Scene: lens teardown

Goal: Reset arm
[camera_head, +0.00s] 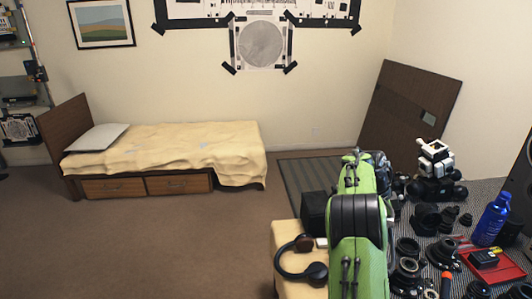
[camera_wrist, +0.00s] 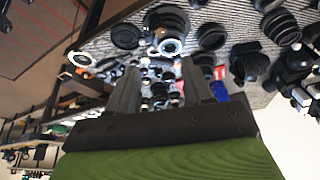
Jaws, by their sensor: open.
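My green arm shows in the head view, reaching over the left part of the cluttered table (camera_head: 405,217). My gripper's fingers are hidden there behind the arm. In the wrist view my gripper (camera_wrist: 160,76) shows two dark fingers spread apart, with nothing held between them. Beyond the fingertips lie lens parts, among them a dark lens barrel (camera_wrist: 166,20) and a silver-ringed part (camera_wrist: 171,46). I cannot tell how far the fingertips are from the parts.
Headphones (camera_head: 302,268) lie left of my arm beside a black box (camera_head: 314,212). A blue bottle (camera_head: 491,219), a red tray (camera_head: 507,270) and a black-and-white device (camera_head: 434,160) stand to the right. A bed (camera_head: 190,150) stands at the back left. The carpet (camera_head: 150,245) is clear.

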